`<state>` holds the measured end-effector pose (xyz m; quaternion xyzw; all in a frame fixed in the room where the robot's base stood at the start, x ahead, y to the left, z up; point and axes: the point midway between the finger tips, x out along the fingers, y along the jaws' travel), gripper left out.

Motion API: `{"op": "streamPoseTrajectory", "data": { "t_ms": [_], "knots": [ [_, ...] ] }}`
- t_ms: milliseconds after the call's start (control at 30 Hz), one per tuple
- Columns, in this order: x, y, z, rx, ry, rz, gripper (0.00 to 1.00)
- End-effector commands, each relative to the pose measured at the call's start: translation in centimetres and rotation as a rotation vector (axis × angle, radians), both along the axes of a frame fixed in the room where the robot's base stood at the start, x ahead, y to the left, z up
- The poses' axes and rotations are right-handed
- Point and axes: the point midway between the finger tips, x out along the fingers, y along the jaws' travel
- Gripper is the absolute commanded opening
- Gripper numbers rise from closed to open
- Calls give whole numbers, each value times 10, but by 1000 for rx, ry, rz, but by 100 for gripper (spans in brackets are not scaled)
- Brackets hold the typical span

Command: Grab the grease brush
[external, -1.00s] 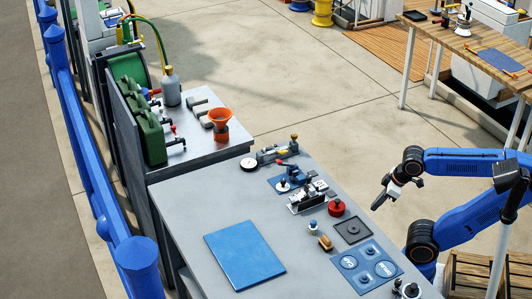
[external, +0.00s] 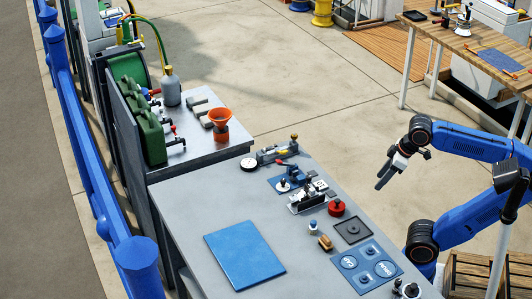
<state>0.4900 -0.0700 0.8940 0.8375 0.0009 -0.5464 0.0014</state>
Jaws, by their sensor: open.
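A small tan and brown item that looks like the grease brush (external: 326,243) lies on the grey workbench (external: 185,210), right of the blue mat; its bristles are too small to make out. My gripper (external: 380,186) is open and empty. It hangs in the air to the right of and above the bench, pointing down and left, well apart from the brush.
A small white and blue item (external: 313,227) stands close behind the brush. A red round tin (external: 337,208), a black square tray (external: 352,230) and a blue holder plate (external: 345,263) are nearby. The blue mat (external: 245,255) lies left. Clamp-like tools (external: 308,198) stand behind.

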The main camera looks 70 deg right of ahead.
Motion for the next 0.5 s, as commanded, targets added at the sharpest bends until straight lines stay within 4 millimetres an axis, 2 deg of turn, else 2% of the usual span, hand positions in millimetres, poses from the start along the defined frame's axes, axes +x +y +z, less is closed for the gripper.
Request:
{"op": "streamPoseTrajectory", "data": {
  "t_ms": [33, 200, 300, 500],
  "knots": [
    [2, 0, 29, 0, -6, 0, 46],
    [2, 0, 113, 0, -4, 0, 46],
    [2, 0, 149, 0, -2, 0, 46],
    [1, 0, 204, 0, -2, 0, 46]
  ]
}}
